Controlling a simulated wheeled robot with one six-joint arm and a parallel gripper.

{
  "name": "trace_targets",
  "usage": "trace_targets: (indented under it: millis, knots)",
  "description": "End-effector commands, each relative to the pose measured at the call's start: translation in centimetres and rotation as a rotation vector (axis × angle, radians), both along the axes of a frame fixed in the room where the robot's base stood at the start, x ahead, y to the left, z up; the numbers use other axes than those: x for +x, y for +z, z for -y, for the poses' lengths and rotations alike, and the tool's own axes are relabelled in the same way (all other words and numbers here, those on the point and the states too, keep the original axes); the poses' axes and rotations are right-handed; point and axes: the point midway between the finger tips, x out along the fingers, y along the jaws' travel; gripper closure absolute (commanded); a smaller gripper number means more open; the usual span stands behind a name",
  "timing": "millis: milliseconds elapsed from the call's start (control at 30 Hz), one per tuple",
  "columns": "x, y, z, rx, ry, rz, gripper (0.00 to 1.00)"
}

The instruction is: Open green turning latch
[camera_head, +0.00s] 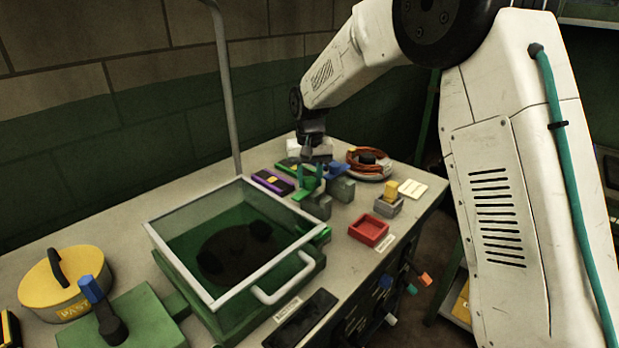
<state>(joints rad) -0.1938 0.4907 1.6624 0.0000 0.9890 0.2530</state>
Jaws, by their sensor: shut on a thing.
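My gripper (316,155) points down at the back of the bench. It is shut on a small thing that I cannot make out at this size. Just below and in front of it stand green upright pieces (303,180) with blue parts beside them on grey blocks. A green case (205,305) with a clear, white-framed lid (219,299) stands closer to me, its lid down. A small green piece (320,235) sticks out at the case's right side, apart from my gripper. I cannot tell which green piece is the turning latch.
A purple-edged block (272,182), an orange coil (369,162), a red tray (369,229) and a yellow-topped grey block (388,200) crowd the bench. A yellow lidded tin (65,284) and blue-handled lever (103,307) are at left. A grey pole (226,90) rises behind the case.

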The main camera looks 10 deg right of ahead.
Motion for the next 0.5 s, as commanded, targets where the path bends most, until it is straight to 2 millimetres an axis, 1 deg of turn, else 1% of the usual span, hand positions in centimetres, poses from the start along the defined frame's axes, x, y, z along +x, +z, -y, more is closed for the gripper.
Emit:
trace_targets:
  millis: [200,500]
  knots:
    - [0.07,0.1,-0.02,0.001,-0.08,0.003,0.89]
    - [0.07,0.11,-0.02,0.001,-0.114,0.003,0.89]
